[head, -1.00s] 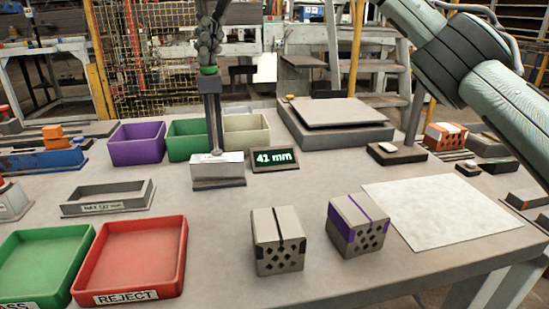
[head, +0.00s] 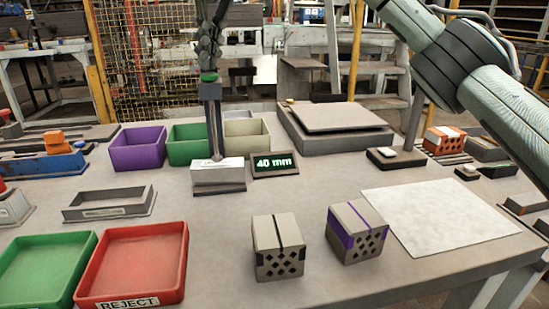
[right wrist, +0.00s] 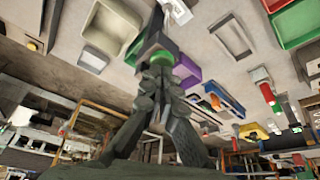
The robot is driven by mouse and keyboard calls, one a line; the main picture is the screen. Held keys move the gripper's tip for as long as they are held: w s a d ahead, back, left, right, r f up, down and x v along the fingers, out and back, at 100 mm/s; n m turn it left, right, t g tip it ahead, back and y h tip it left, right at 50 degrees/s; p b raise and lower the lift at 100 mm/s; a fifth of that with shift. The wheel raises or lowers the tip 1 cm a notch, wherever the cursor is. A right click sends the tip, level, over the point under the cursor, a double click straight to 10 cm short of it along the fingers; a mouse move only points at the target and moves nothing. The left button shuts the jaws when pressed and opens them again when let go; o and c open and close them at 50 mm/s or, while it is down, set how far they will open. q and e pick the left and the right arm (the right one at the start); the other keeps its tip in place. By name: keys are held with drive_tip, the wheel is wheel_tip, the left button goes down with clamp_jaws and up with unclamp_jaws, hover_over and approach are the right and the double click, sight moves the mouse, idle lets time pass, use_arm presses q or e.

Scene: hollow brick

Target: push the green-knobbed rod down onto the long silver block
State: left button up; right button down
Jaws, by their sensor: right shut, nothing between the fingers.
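The long silver block (head: 218,172) lies on a dark base on the table, left of centre in the head view. An upright dark post with a square collar (head: 211,91) stands at it. The green knob (head: 208,77) sits on top of the collar. My right gripper (head: 208,63) is shut and empty, fingers pointing down, with its tips at the knob and seemingly touching it. The rod's lower end cannot be made out clearly. My left gripper is not in view.
A display (head: 274,163) reading 40 mm stands right of the block. Purple (head: 137,150), green and cream bins stand behind. Two hollow bricks (head: 278,247) (head: 357,232) and a red REJECT tray (head: 131,262) are in front. The table between is clear.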

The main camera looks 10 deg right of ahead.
drive_tip(key=shift+r+p, duration=0.7)
drive_tip(key=shift+r, duration=0.2)
wheel_tip(320, 180, up, 2)
drive_tip(key=shift+p, duration=0.7)
drive_tip(key=shift+r, duration=1.25)
